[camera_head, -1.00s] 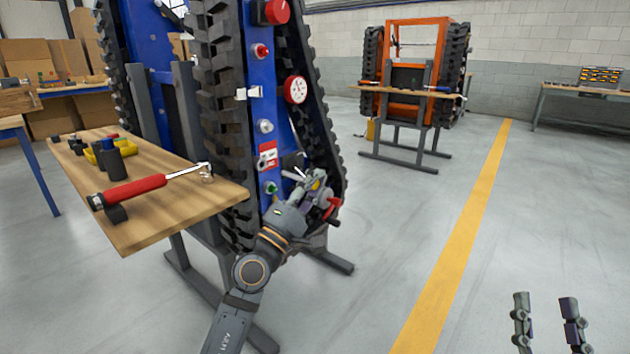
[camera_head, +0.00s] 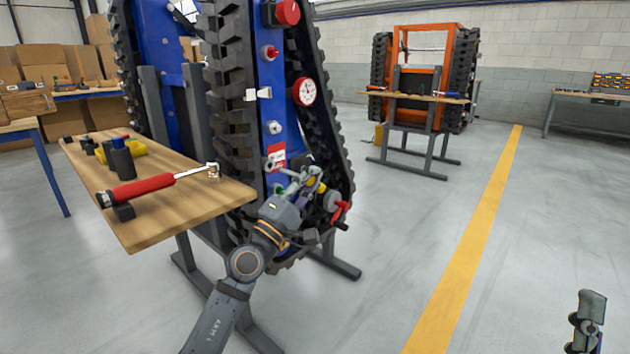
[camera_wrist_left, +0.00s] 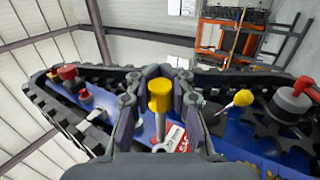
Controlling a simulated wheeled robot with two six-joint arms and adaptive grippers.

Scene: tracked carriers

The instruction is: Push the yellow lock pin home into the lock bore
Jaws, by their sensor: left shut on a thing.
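My left gripper (camera_head: 307,184) is at the lower end of the blue carrier frame (camera_head: 268,128). In the left wrist view its fingers (camera_wrist_left: 158,92) are shut around a yellow cylindrical head with a silver shaft, which I take to be the lock pin (camera_wrist_left: 160,97). The shaft points toward the blue frame; whether its tip is in a hole is not clear. I cannot make out the lock bore. In the head view a small yellow patch shows at the fingertips. My right gripper (camera_head: 587,315) is at the bottom right, away from the carrier, partly visible.
A yellow ball-ended lever (camera_wrist_left: 243,97) stands beside the right finger in the wrist view. A red-handled crank (camera_head: 337,208) is close to the left gripper. Black tracks flank the frame. A wooden shelf (camera_head: 150,215) holds a red-handled tool (camera_head: 145,188). Open floor lies right.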

